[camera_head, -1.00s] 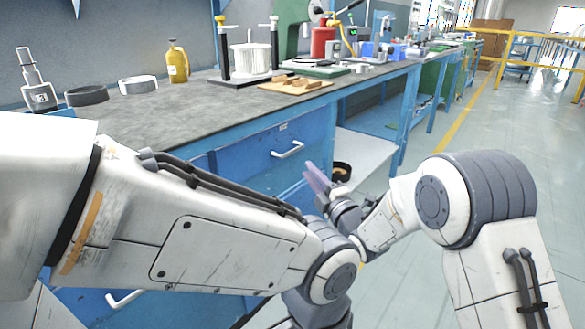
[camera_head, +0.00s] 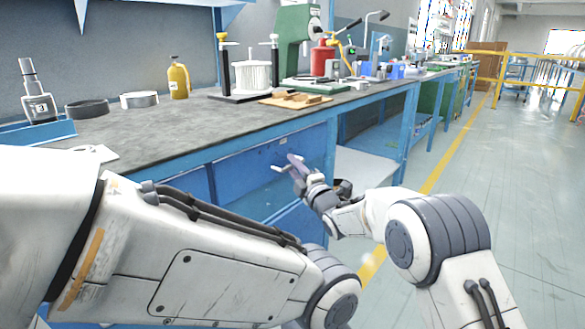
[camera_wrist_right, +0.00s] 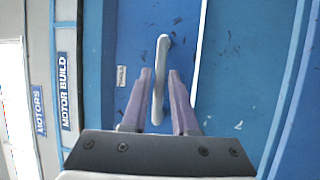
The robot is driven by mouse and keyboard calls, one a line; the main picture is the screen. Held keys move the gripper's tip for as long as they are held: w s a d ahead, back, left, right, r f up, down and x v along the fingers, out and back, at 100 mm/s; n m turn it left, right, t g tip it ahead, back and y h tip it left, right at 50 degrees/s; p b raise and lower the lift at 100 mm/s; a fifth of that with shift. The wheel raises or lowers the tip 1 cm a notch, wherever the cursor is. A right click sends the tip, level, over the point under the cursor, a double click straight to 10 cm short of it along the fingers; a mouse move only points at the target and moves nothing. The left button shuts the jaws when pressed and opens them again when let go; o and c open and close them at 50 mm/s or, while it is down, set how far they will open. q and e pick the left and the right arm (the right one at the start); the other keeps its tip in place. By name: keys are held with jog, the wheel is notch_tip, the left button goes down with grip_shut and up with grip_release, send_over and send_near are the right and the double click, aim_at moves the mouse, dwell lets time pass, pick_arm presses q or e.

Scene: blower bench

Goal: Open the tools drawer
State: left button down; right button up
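The blue drawer front (camera_head: 245,168) sits under the bench top and looks shut. Its pale bar handle (camera_head: 279,168) is at my right gripper (camera_head: 295,162) in the head view. In the right wrist view the handle (camera_wrist_right: 162,52) runs between the two fingers of my right gripper (camera_wrist_right: 160,80). The fingers are apart, with a gap on each side of the handle. A small label (camera_wrist_right: 121,76) on the drawer front is too small to read. My left arm crosses the lower left of the head view; its gripper does not show.
The bench top (camera_head: 150,140) holds a yellow bottle (camera_head: 178,80), a white coil on a stand (camera_head: 251,77), a wooden piece (camera_head: 295,100) and dark and pale rings. A pale lower shelf (camera_head: 365,168) is right of the drawer. The floor at right is clear.

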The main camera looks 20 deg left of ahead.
grip_shut()
dwell(1.4)
